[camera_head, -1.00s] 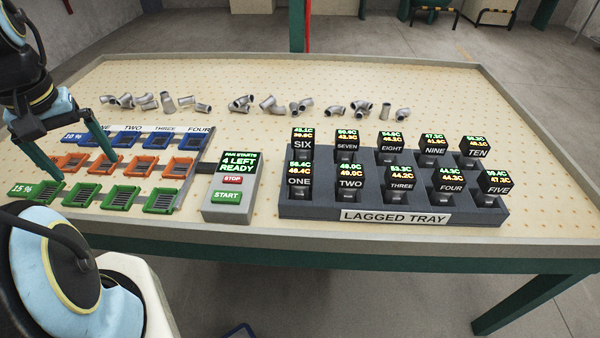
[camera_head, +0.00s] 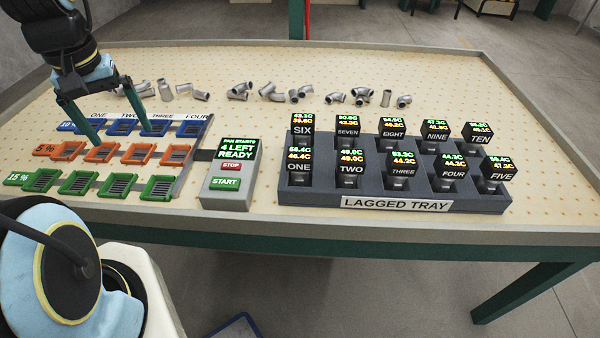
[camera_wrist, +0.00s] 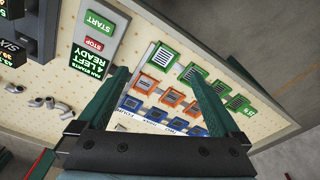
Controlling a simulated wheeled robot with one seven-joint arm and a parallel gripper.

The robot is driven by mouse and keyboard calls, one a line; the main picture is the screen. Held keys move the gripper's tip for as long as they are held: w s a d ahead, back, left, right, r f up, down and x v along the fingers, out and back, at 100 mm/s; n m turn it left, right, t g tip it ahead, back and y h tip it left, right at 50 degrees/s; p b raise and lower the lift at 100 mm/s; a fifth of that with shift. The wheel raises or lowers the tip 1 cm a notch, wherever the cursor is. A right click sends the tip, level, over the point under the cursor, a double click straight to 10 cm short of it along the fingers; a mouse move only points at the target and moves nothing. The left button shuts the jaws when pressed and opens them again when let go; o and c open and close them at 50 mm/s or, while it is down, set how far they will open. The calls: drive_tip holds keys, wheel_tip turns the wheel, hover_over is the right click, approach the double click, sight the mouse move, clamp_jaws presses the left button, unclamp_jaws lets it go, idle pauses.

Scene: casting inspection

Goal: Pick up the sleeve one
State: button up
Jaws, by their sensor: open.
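Several grey metal castings lie in a loose row along the back of the pegboard table. A straight, upright, tube-like casting (camera_head: 386,97), which looks like a sleeve, stands right of centre in the head view. Another upright piece (camera_head: 166,91) with a wider end stands at the left, near my gripper; I cannot tell if it is a sleeve or a reducer. My gripper (camera_head: 128,138) is open and empty over the blue and orange trays, left of the tube-like casting and apart from it. In the wrist view, my gripper (camera_wrist: 160,72) spreads its fingers over the coloured trays.
Rows of blue, orange and green pans (camera_head: 118,182) fill the left. A control box (camera_head: 231,176) with START and STOP buttons stands beside them. The dark lagged tray (camera_head: 325,200) holds several numbered black blocks at the right. Bare board lies behind the castings.

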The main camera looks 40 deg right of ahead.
drive_tip(key=s+d+f+m+b, duration=0.1)
drive_tip(key=d+m+b, duration=0.1)
drive_tip(key=d, duration=0.6)
drive_tip(key=s+d+f+m+b, duration=0.1)
drive_tip(key=s+d+f, duration=0.1)
drive_tip(key=d, duration=0.7)
drive_tip(key=m+g+b, duration=0.1)
drive_tip(key=m+b, duration=0.1)
drive_tip(key=b, duration=0.1)
approach(300, 153)
drive_tip(key=shift+w+a, duration=0.35)
drive_tip(key=shift+a, duration=0.1)
drive_tip(key=shift+s+d+f, duration=0.1)
drive_tip(key=shift+s+d, duration=0.15)
drive_tip(key=shift+s, duration=0.05)
drive_tip(key=shift+s+f, duration=0.1)
drive_tip(key=shift+f, duration=0.25)
wheel_tip(300, 153, down, 4)
drive_tip(key=shift+d+f+p, duration=0.1)
drive_tip(key=shift+f+p, duration=0.1)
drive_tip(key=shift+p, duration=0.3)
drive_tip(key=shift+d+f+p, duration=0.15)
drive_tip(key=shift+f+p, duration=0.3)
drive_tip(key=shift+f, duration=0.9)
drive_tip(key=shift+d+f+p, duration=0.1)
drive_tip(key=shift+f+p, duration=0.3)
drive_tip(key=shift+f, duration=1)
drive_tip(key=shift+c, duration=0.4)
drive_tip(key=shift+w, duration=0.25)
clamp_jaws()
